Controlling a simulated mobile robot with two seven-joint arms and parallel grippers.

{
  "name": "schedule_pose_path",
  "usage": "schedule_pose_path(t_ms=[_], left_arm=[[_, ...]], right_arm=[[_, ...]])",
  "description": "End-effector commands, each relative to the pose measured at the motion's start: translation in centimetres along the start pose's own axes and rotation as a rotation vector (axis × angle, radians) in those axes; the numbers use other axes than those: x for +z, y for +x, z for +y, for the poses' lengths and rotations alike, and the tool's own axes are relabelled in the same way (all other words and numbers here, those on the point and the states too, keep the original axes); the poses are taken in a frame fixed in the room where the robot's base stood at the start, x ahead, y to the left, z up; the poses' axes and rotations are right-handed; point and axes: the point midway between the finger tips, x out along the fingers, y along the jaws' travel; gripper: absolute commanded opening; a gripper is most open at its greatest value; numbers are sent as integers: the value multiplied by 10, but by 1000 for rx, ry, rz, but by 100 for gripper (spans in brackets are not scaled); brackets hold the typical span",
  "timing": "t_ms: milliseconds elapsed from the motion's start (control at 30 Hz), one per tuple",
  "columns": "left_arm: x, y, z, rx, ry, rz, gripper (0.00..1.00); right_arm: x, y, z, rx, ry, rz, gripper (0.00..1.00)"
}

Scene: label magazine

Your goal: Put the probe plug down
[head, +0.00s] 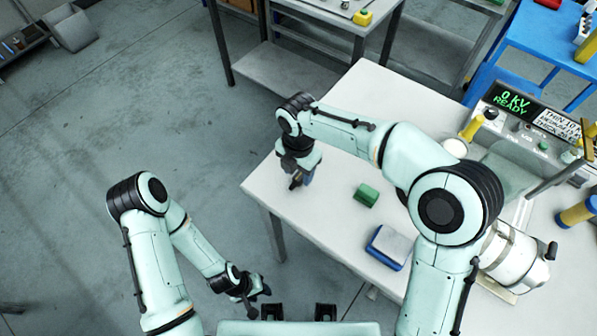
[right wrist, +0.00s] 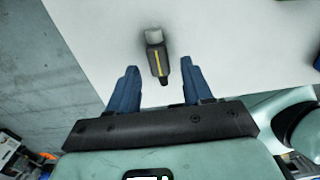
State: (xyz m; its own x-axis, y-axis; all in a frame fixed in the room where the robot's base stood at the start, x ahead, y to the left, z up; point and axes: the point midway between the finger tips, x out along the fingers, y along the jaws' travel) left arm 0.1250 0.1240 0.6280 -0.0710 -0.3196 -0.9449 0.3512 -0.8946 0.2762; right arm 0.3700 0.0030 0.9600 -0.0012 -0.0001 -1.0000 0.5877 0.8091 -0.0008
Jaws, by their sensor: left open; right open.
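The probe plug (right wrist: 156,60) is a dark piece with a yellow stripe and a pale grey end. In the right wrist view it appears to lie on the white table (right wrist: 225,45), with its dark end between the fingertips and clear of both. My right gripper (right wrist: 161,78) is open, with a blue finger on each side of the plug. In the head view the right gripper (head: 301,180) is low over the table's left part, and largely hides the plug. My left gripper (head: 250,303) is open and empty, off the table over the floor.
A green block (head: 367,195) and a blue-edged pad (head: 389,247) lie on the table to the right. A tester with a "0 kV READY" display (head: 513,103) stands at the far right. The table's left edge is close to the right gripper.

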Motion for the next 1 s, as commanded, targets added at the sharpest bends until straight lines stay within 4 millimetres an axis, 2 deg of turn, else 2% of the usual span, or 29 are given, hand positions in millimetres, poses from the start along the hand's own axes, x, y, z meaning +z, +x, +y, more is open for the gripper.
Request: schedule_pose_path(t_ms=[33, 200, 433, 600, 1000], left_arm=[[-2, -4, 2, 1, 1, 3, 43], [-6, -12, 6, 3, 3, 9, 43], [-12, -22, 12, 6, 6, 17, 43], [-13, -24, 13, 7, 7, 19, 43], [-13, -24, 13, 6, 7, 18, 43]], right_arm=[[1, -14, 1, 6, 0, -3, 50], [1, -53, 1, 7, -1, -4, 50], [1, -92, 1, 4, -1, -3, 50], [0, -104, 0, 2, -1, -2, 50], [0, -104, 0, 1, -1, -1, 50]])
